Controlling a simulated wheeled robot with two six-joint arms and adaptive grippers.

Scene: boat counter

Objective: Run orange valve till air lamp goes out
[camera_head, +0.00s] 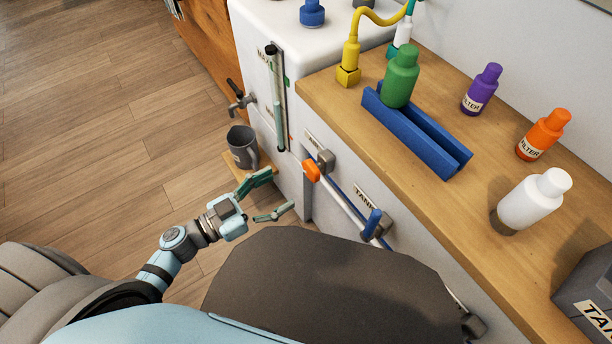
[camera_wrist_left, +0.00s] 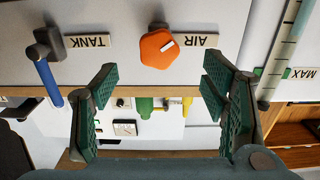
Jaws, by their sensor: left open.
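The orange valve (camera_head: 311,171) is a knob on the front of the white cabinet. My left gripper (camera_head: 279,192) is open and empty, a short way left of the knob in the head view. In the wrist view the knob lies just beyond the gap between the fingertips (camera_wrist_left: 158,84), apart from both. I cannot make out an air lamp. My right gripper is not in view.
A blue-handled TANK valve (camera_head: 373,222) is beside the orange one. A gauge tube (camera_head: 275,95) with a MAX label runs up the cabinet. A grey mug (camera_head: 242,147) stands under a tap (camera_head: 239,97). Several bottles and a blue rack (camera_head: 415,135) are on the wooden counter.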

